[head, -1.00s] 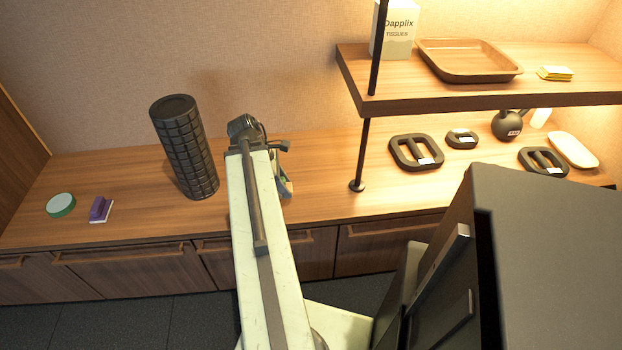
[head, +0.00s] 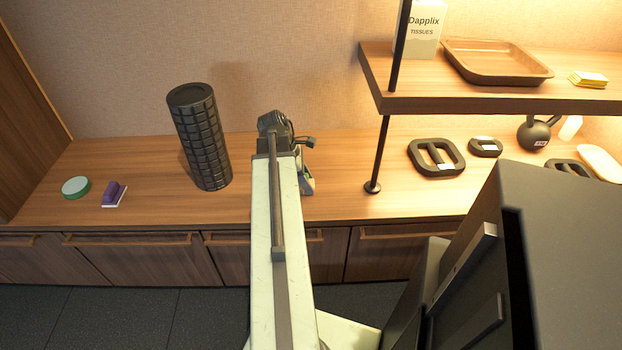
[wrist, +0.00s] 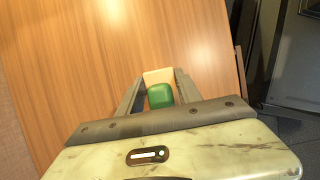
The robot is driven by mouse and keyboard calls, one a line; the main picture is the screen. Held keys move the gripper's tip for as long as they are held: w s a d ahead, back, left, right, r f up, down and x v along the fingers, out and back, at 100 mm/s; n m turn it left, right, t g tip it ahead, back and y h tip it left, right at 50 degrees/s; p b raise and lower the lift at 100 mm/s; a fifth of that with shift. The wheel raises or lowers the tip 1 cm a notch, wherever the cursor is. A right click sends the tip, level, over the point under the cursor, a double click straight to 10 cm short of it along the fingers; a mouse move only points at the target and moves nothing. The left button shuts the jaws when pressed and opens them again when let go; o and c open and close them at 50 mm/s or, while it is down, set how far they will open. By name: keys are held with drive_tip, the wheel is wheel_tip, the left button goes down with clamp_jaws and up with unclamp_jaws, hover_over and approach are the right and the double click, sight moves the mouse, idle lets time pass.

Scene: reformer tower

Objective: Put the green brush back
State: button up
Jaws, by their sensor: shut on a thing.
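The green brush (wrist: 160,95) is between the two fingers of my gripper (wrist: 160,88) in the wrist view. A pale tan part of it (wrist: 158,76) shows beyond the green part. The fingers are shut on it, over the wooden counter. Whether the brush touches the counter cannot be told.
A black foam roller (head: 202,140) stands left of my arm. A purple brush (head: 113,194) and a green-edged round disc (head: 76,187) lie farther left on the counter (head: 140,160). A black post (head: 379,155) and shelf (head: 480,98) are to the right, with weights (head: 437,157) below.

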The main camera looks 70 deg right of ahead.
drive_tip(key=o, duration=1.3)
drive_tip(key=shift+s, duration=0.1)
drive_tip(key=p+v, duration=1.1)
drive_tip(key=v, duration=0.1)
drive_tip(key=shift+d, duration=0.1)
